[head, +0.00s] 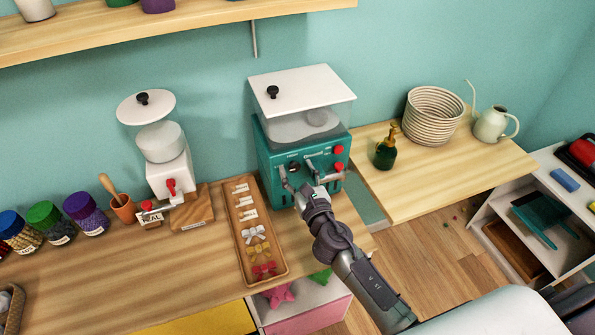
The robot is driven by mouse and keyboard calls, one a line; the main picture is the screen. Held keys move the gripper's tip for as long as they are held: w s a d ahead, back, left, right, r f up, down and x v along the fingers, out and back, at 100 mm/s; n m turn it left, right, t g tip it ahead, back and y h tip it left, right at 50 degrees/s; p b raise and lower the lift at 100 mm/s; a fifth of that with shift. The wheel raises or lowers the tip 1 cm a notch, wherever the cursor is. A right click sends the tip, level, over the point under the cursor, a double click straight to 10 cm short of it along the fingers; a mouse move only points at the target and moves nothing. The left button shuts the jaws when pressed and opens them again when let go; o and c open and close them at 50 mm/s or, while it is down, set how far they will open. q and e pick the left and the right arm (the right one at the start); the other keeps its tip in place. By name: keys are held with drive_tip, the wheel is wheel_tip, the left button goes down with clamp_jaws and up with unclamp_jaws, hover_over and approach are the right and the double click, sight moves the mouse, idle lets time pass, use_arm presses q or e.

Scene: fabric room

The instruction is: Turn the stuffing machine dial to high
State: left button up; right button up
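The stuffing machine (264,157) is a teal box with a clear hopper and a white lid (303,88), standing on the wooden counter against the wall. Its front panel carries small dark controls and red knobs (339,150) at the right. My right gripper (311,172) is at this front panel, with its fingers spread apart. The fingers and wrist cover part of the panel, so I cannot tell the dial's setting or whether a finger touches it. My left gripper is out of view.
A wooden tray (245,243) with bows and small items lies left of the machine. A white dispenser (172,172) and jars (85,211) stand farther left. A green pump bottle (386,148), woven basket (433,117) and watering can (493,126) are at the right.

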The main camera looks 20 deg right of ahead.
clamp_jaws()
drive_tip(key=shift+m, duration=0.3)
drive_tip(key=m+b, duration=0.1)
drive_tip(key=m, duration=0.3)
drive_tip(key=m+b, duration=0.1)
drive_tip(key=m, duration=0.4)
drive_tip(key=shift+d+f, duration=0.1)
drive_tip(key=m, duration=0.4)
drive_tip(key=shift+f+m+b, duration=0.1)
drive_tip(key=shift+m+b, duration=0.2)
drive_tip(key=shift+m, duration=1.8)
